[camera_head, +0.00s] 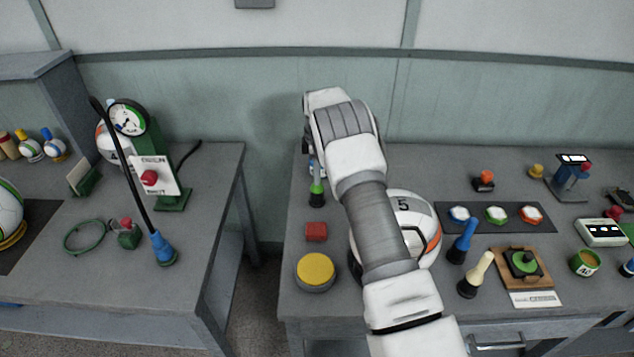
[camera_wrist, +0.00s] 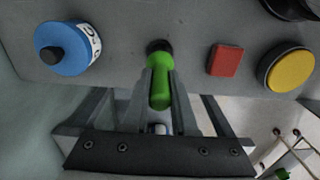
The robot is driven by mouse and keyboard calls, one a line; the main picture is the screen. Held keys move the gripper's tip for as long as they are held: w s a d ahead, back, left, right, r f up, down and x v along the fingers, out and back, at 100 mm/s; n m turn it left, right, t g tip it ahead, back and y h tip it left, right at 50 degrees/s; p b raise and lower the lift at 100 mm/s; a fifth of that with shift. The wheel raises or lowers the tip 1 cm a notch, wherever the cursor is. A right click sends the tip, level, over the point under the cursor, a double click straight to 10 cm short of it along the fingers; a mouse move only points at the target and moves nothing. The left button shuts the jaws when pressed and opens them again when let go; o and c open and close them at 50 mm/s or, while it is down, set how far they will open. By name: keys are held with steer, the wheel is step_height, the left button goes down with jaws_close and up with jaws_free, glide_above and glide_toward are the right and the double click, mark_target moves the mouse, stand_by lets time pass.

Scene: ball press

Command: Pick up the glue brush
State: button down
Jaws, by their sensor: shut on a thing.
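The glue brush, with a green handle (camera_wrist: 160,88) and a dark lower end, stands upright at the left part of the right table. It also shows in the head view (camera_head: 317,190). My gripper (camera_wrist: 159,76) is shut on the green handle, with one finger on each side. In the head view my wrist hides most of the gripper. The brush's dark end looks to be at the table top; I cannot tell whether it touches.
A blue pot with a white label (camera_wrist: 68,48) stands beside the brush. A red block (camera_head: 316,232) and a yellow round button (camera_head: 315,270) are nearer the front edge. A white ball (camera_head: 420,215) is partly behind my arm. A gap separates the left table (camera_head: 215,205).

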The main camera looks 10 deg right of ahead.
step_height(320, 180, up, 10)
stand_by(0.5)
stand_by(0.4)
